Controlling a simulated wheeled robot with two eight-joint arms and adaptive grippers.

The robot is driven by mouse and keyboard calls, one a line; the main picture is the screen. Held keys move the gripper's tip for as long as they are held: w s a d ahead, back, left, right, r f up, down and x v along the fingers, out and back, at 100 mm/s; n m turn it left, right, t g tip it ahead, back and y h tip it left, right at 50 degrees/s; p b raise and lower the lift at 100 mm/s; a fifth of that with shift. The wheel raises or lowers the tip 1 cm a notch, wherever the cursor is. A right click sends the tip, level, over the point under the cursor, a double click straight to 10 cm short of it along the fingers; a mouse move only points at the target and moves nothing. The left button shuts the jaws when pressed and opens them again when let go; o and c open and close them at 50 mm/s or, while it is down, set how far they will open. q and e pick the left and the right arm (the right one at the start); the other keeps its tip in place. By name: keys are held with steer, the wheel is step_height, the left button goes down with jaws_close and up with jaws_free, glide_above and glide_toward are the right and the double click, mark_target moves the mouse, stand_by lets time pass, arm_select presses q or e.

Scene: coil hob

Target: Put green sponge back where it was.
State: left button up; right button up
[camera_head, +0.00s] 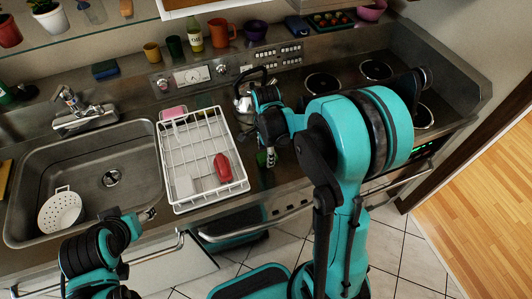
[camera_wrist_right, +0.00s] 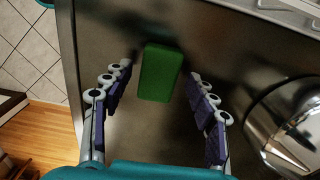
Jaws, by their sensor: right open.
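The green sponge (camera_wrist_right: 160,72) lies on the metal counter in the right wrist view, between the two rows of finger pads. My right gripper (camera_wrist_right: 160,95) is open, with a finger on each side of the sponge and visible gaps between. In the head view a bit of the green sponge (camera_head: 261,159) shows beside my right gripper (camera_head: 270,152), right of the dish rack; my arm covers the area around it. My left gripper (camera_head: 147,214) is over the sink's front right edge; its fingers are too small to read.
A white dish rack (camera_head: 241,186) with a red item stands left of my right gripper. A kettle (camera_head: 243,103) stands behind it; its shiny side is close to the right fingers in the wrist view. The sink (camera_head: 135,150) holds a white colander (camera_head: 60,212). Hob coils (camera_head: 322,83) are at the right.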

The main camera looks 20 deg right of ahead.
step_height(320, 180, up, 10)
steer(key=p, duration=0.3)
steer(key=s+a+r+n+t, duration=0.2)
steer(key=s+n, duration=0.4)
steer(key=n, duration=0.3)
steer(key=s+a+r+n+t, duration=0.3)
steer(key=s+r+n+t, duration=0.1)
steer(key=n, duration=0.5)
steer(key=shift+s+n+t, duration=0.3)
steer(key=shift+s+t, duration=0.3)
steer(key=shift+s, duration=0.65)
step_height(320, 180, down, 8)
steer(key=b, duration=0.7)
steer(key=shift+r+b, duration=0.15)
steer(key=shift+b, duration=0.25)
